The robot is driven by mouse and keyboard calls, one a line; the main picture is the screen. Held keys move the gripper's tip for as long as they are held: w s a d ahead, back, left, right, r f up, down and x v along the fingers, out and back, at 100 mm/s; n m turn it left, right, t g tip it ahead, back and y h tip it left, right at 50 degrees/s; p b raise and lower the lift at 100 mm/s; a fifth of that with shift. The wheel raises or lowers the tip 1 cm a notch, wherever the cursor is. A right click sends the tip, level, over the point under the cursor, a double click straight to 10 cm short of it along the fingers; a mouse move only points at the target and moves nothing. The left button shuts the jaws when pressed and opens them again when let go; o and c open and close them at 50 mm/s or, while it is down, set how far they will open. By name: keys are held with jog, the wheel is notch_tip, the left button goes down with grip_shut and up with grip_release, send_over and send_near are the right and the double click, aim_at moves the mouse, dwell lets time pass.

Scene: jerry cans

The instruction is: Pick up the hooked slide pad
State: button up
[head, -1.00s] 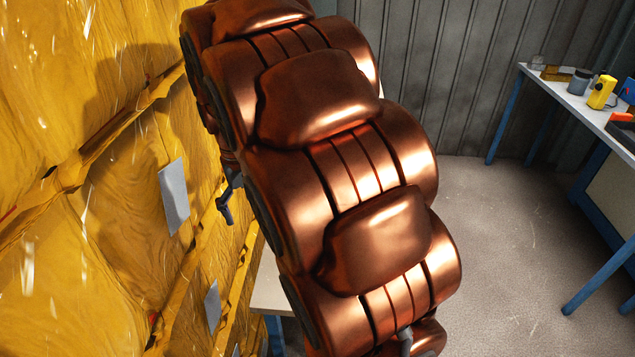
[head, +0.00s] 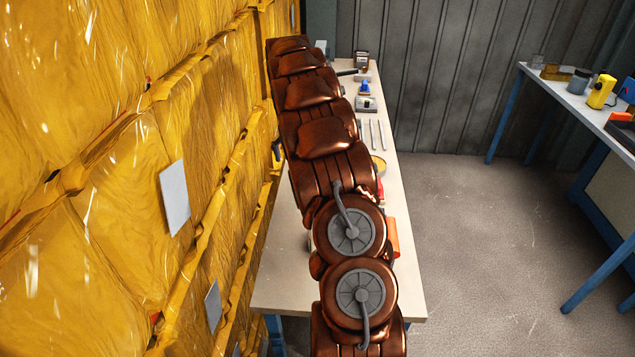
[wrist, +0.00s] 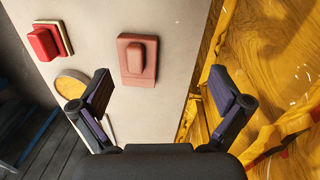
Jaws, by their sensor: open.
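In the wrist view a flat pinkish-brown pad with a raised rounded block (wrist: 137,60) lies on the pale tabletop (wrist: 180,25). I take it for the hooked slide pad; no hook is clear to me. My gripper (wrist: 161,88) is open and empty, above the table. The pad lies ahead of the fingers, left of centre between them, and apart from both. In the head view my arm hides this pad and most of the gripper.
A red block on a pale base (wrist: 42,41) and a yellow disc (wrist: 70,83) lie left of the pad. An orange item (head: 392,237) is by the table's right edge. Several tools lie farther back. A yellow wrapped wall (head: 120,150) is close on the left.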

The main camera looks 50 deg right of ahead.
jog(key=shift+m+t, duration=0.4)
jog(key=shift+m, duration=0.2)
jog(key=d+f, duration=0.2)
jog(key=d, duration=0.1)
jog(key=d+f, duration=0.1)
jog(key=d, duration=0.2)
jog(key=w+d+f, duration=0.1)
jog(key=d+f, duration=0.1)
jog(key=shift+d+f, duration=0.35)
jog(key=shift+d, duration=0.05)
jog(key=shift+d+f+p, duration=0.1)
jog(key=shift+f+p, duration=0.25)
jog(key=shift+f, duration=0.2)
jog(key=shift+s+f+p, duration=0.15)
jog(key=shift+f+p, duration=0.65)
jog(key=shift+f, duration=0.95)
jog(key=shift+s+f+p, duration=0.15)
jog(key=shift+f+p, duration=0.6)
jog(key=shift+f, duration=0.95)
jog(key=shift+c, duration=0.4)
jog(key=c, duration=0.8)
